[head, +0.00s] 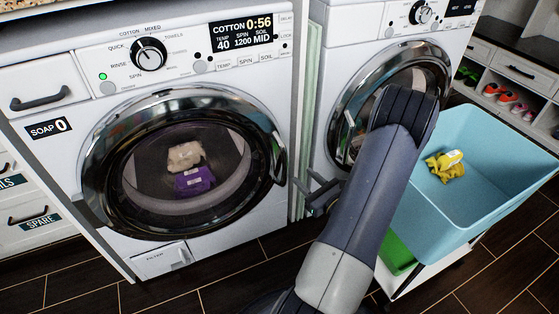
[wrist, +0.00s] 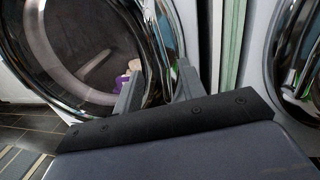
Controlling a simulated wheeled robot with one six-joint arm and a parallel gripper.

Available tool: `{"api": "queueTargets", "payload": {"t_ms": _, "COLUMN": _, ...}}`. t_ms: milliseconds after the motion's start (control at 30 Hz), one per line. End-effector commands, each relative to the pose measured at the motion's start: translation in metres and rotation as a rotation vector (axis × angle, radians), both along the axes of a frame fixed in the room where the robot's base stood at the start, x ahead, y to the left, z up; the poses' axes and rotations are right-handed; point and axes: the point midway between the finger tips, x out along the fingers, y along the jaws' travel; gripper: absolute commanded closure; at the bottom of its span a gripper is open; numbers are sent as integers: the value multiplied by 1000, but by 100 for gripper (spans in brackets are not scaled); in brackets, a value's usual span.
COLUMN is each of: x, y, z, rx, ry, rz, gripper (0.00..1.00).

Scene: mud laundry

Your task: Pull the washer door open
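The washer (head: 190,60) on the left has a round door with a chrome rim (head: 105,190) and dark glass; the door looks shut. A dark handle (head: 280,168) sits at the door's right edge. Beige (head: 185,155) and purple (head: 194,181) items show through the glass. My gripper (head: 318,190) is just right of the handle, partly hidden by my arm. In the wrist view my gripper (wrist: 160,88) has its two fingers spread, with the chrome rim (wrist: 172,35) beyond them. I cannot tell whether either finger touches the handle.
A second front-loading machine (head: 350,40) stands to the right, behind my arm. A light blue bin (head: 500,200) with a yellow item (head: 446,164) stands at right. A shoe shelf (head: 510,90) is behind it. Dark tiled floor (head: 225,290) is clear before the washer.

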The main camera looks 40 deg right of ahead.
Motion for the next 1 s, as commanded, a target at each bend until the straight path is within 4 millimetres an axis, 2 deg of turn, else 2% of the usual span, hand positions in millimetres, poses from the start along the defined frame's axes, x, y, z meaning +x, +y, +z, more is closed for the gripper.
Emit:
{"api": "queueTargets", "payload": {"t_ms": 400, "x": 65, "y": 0, "z": 0, "rx": -4, "ry": 0, "rz": 10, "gripper": 61}}
{"api": "queueTargets", "payload": {"t_ms": 600, "x": 92, "y": -2, "z": 0, "rx": -4, "ry": 0, "rz": 7, "gripper": 61}}
{"api": "queueTargets", "payload": {"t_ms": 800, "x": 103, "y": -2, "z": 1, "rx": -2, "ry": 1, "rz": 5, "gripper": 61}}
{"api": "queueTargets", "payload": {"t_ms": 1000, "x": 103, "y": -2, "z": 1, "rx": -1, "ry": 0, "rz": 5, "gripper": 61}}
